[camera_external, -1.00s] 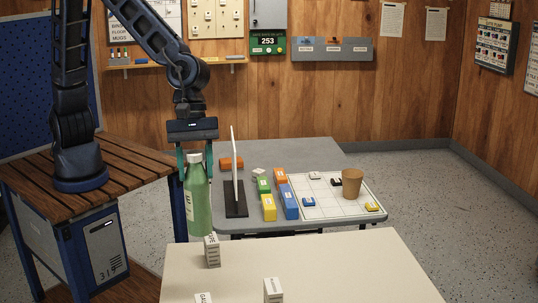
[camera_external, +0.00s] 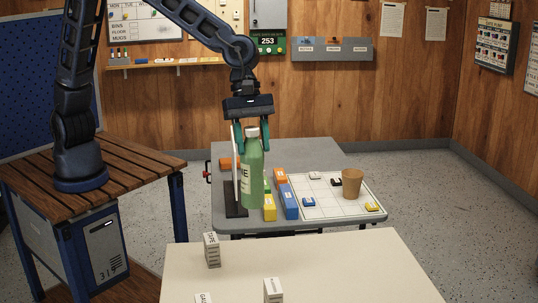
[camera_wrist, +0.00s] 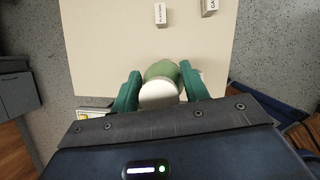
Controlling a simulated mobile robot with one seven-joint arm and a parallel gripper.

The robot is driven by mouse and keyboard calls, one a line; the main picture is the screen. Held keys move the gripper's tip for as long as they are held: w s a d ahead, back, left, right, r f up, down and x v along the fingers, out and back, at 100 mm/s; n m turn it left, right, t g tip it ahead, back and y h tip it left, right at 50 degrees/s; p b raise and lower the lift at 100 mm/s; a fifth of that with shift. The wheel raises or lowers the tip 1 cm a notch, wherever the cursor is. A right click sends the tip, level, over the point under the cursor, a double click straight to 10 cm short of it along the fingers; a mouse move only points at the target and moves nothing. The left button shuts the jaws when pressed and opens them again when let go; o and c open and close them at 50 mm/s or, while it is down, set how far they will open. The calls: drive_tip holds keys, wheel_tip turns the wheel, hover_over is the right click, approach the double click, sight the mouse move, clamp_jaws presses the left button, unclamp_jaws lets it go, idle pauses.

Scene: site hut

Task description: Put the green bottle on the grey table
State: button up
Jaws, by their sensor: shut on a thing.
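The green bottle (camera_external: 251,175), with a white cap and a pale label, is upright in my gripper (camera_external: 252,134). My gripper's teal fingers are shut around the bottle's upper part. In the wrist view, the bottle (camera_wrist: 162,70) shows between my gripper's fingers (camera_wrist: 160,82), cap towards the camera. In the external view, the bottle appears in front of the grey table (camera_external: 319,222), at its left part. I cannot tell whether its base touches the tabletop. It hides part of the upright white panel and some blocks.
A dark-footed white panel (camera_external: 235,195) stands at the table's left. Yellow (camera_external: 270,208), blue (camera_external: 289,202) and orange (camera_external: 280,176) blocks stand to the bottle's right. A white grid board (camera_external: 335,208) holds a brown cup (camera_external: 352,183). A cream table (camera_external: 300,262) is in front.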

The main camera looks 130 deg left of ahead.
drive_tip(key=s+a+n+y, duration=0.1)
drive_tip(key=s+a+n, duration=0.1)
drive_tip(key=a, duration=1.8)
drive_tip(key=s+a+n, duration=0.1)
drive_tip(key=s+a, duration=0.1)
drive_tip(key=a, duration=1.8)
drive_tip(key=s+a+f+n+y, duration=0.1)
drive_tip(key=s+a+n, duration=0.1)
drive_tip(key=s+a, duration=1.15)
drive_tip(key=s+a+n, duration=0.1)
drive_tip(key=s+a, duration=1)
drive_tip(key=a, duration=0.6)
wheel_tip(320, 180, down, 20)
drive_tip(key=shift+w+r+t, duration=0.25)
drive_tip(key=shift+t, duration=0.05)
drive_tip(key=shift+f, duration=0.15)
drive_tip(key=o, duration=1.2)
